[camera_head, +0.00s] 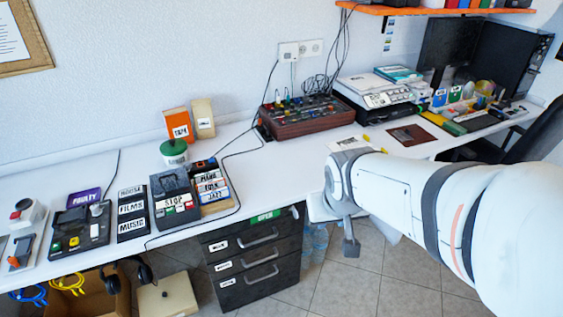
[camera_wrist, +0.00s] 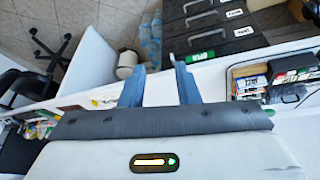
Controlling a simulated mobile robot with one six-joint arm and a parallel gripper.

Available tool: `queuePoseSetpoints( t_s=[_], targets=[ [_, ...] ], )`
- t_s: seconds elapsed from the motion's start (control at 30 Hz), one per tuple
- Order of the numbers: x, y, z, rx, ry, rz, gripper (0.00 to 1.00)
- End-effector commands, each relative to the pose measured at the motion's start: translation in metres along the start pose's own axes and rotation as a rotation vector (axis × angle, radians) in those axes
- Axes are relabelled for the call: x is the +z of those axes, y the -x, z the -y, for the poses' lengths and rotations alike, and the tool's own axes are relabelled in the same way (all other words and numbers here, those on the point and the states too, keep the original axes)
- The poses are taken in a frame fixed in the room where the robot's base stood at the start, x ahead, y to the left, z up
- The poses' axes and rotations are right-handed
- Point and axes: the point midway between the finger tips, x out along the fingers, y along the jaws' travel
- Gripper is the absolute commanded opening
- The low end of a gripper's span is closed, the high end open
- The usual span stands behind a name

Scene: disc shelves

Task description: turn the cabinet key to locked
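The black drawer cabinet (camera_head: 258,262) stands under the desk, its drawers shut. A green label reading OPEN (camera_head: 265,217) is at its top edge. In the wrist view the cabinet (camera_wrist: 222,32) is at the top, upside down, with the green label (camera_wrist: 200,57) just right of my fingers. I cannot make out the key in either view. My gripper (camera_wrist: 158,75) is open and empty, its two fingers apart. In the head view my gripper (camera_head: 350,247) is in front of the desk edge, right of the cabinet; only part of it shows.
The white desk (camera_head: 310,160) runs across the view. Near its front edge are a STOP box (camera_head: 174,203) and a tray of labelled discs (camera_head: 213,185). Clear bottles (camera_head: 314,245) stand on the floor right of the cabinet. A dark chair (camera_head: 515,148) is at the far right.

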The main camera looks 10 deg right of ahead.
Motion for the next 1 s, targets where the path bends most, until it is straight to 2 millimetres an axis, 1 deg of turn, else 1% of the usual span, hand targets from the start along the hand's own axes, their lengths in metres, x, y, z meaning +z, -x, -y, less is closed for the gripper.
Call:
queuePoseSetpoints(
  t_s=[0.03,0.07,0.1,0.17,0.2,0.27,0.3,0.37,0.4,0.47,0.5,0.6,0.7,0.8,0.9,1.0],
  targets=[
    [-0.007,-0.045,-0.004,0.015,0.007,-0.049,0.29],
    [-0.017,-0.062,-0.007,0.022,0.012,-0.089,0.29],
    [-0.029,-0.085,-0.011,0.030,0.023,-0.144,0.29],
    [-0.047,-0.117,-0.015,0.035,0.040,-0.228,0.29],
    [-0.058,-0.139,-0.016,0.033,0.053,-0.282,0.29],
    [-0.070,-0.171,-0.014,0.011,0.093,-0.353,0.29],
    [-0.081,-0.190,-0.019,0.027,0.094,-0.422,0.29],
    [-0.093,-0.220,-0.022,0.028,0.102,-0.508,0.29],
    [-0.099,-0.239,-0.020,0.010,0.113,-0.562,0.29],
    [-0.106,-0.267,-0.017,-0.020,0.131,-0.644,0.29],
    [-0.110,-0.285,-0.014,-0.042,0.139,-0.700,0.29],
    [-0.114,-0.326,-0.007,-0.106,0.155,-0.834,0.29],
    [-0.111,-0.358,0.000,-0.173,0.159,-0.954,0.29],
    [-0.107,-0.378,0.006,-0.233,0.154,-1.053,0.29],
    [-0.103,-0.389,0.009,-0.277,0.146,-1.121,0.29],
    [-0.101,-0.393,0.011,-0.302,0.140,-1.161,0.29]
  ],
)
